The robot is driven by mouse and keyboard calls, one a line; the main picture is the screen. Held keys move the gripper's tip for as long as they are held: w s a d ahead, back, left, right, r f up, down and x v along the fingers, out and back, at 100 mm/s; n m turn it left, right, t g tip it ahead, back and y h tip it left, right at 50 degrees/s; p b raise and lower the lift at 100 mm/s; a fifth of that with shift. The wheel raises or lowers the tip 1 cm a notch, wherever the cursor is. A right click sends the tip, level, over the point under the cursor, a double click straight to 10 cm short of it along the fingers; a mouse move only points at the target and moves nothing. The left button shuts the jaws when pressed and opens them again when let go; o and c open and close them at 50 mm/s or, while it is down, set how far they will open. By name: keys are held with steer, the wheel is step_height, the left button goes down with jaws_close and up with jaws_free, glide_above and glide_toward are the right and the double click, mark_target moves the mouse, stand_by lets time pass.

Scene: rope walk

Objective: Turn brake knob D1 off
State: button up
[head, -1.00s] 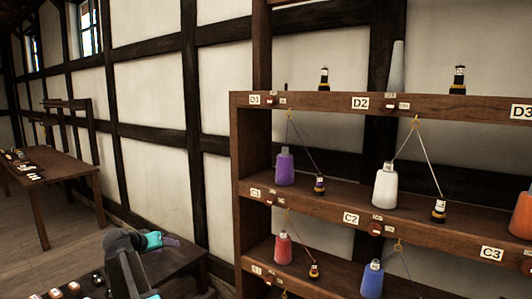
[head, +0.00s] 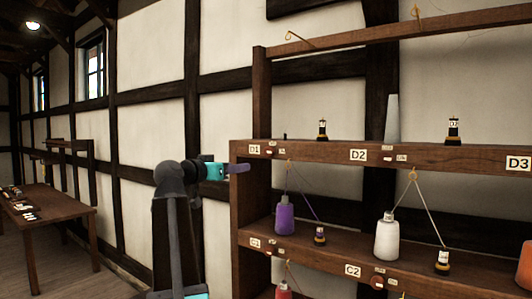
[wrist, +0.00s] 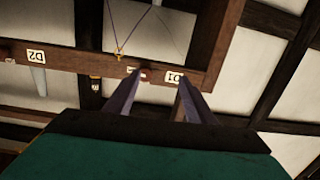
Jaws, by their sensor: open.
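Brake knob D1 (head: 268,150) is a small reddish knob on the wooden rail, just right of the white D1 label (head: 254,149) in the head view. It also shows in the wrist view (wrist: 146,73), where the picture is upside down. Its on or off setting is too small to read. My gripper (head: 241,168) is raised near the left end of the rack, left of the knob and a little lower in the head view. In the wrist view my gripper (wrist: 160,82) is open and empty, its fingers pointing toward the D1 label and knob, apparently apart from them.
The rack's left post (head: 240,200) stands close to my gripper. A purple spool (head: 285,217) and a small weight (head: 319,236) hang on cords below D1. A white spool (head: 387,237) hangs below D2. A wooden table (head: 60,222) stands far left.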

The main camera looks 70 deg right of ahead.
mark_target(268, 153)
steer(key=shift+m+g, duration=0.3)
steer(key=shift+m, duration=0.2)
steer(key=s+r, duration=0.1)
steer(key=r, duration=0.1)
steer(key=s+r, duration=0.1)
steer(key=shift+s+a+r, duration=0.15)
steer(key=shift+s+r, duration=0.2)
steer(key=p+x, duration=0.1)
steer(key=x, duration=0.3)
steer(key=p+x, duration=0.1)
steer(key=x, duration=0.3)
steer(key=p+x, duration=0.2)
steer(key=x, duration=0.2)
steer(key=shift+r, duration=0.3)
steer(key=shift+p+x, duration=0.3)
steer(key=shift+x, duration=0.65)
steer(key=shift+f, duration=0.1)
steer(key=c, duration=1)
